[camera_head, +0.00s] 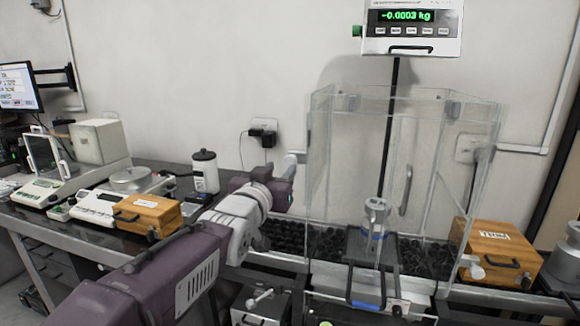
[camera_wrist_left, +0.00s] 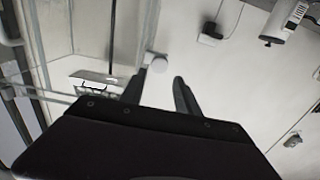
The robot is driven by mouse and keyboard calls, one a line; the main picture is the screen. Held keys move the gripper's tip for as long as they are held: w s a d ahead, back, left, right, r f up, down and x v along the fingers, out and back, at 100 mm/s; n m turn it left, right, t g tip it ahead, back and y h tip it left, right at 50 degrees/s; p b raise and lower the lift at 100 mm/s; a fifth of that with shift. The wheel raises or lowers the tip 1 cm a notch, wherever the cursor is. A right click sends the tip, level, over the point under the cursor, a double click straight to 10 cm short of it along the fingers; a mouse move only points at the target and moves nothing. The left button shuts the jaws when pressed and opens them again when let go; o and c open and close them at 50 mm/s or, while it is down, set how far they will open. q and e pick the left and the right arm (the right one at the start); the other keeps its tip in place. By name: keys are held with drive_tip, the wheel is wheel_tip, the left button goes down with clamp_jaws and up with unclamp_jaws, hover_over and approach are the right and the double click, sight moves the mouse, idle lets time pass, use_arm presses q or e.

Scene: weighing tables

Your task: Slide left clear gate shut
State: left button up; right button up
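The clear draft shield (camera_head: 400,100) stands around the balance. Its left clear gate (camera_head: 321,150) is the upright pane on the left side; how far it is slid is hard to tell. A pale round knob (camera_wrist_left: 157,63) shows in the left wrist view, just beyond and between my left fingertips. My left gripper (camera_wrist_left: 158,84) has its two dark fingers apart, with nothing visibly held. In the head view my left gripper (camera_head: 288,172) is beside the shield's left side; its fingers are mostly hidden by my arm. My right gripper is not in view.
A metal weight (camera_head: 376,216) stands inside the shield. The display (camera_head: 411,28) above reads -0.0003 kg. Wooden boxes stand at right (camera_head: 500,255) and left (camera_head: 146,214). A white bottle (camera_head: 205,172) stands behind my left arm. Dark granular material (camera_head: 285,240) lies around the shield's base.

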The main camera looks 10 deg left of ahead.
sight(289, 162)
use_arm(q)
drive_tip(key=w, duration=0.8)
drive_tip(key=shift+d+f, duration=0.1)
drive_tip(key=shift+d, duration=0.1)
clamp_jaws()
idle(0.9)
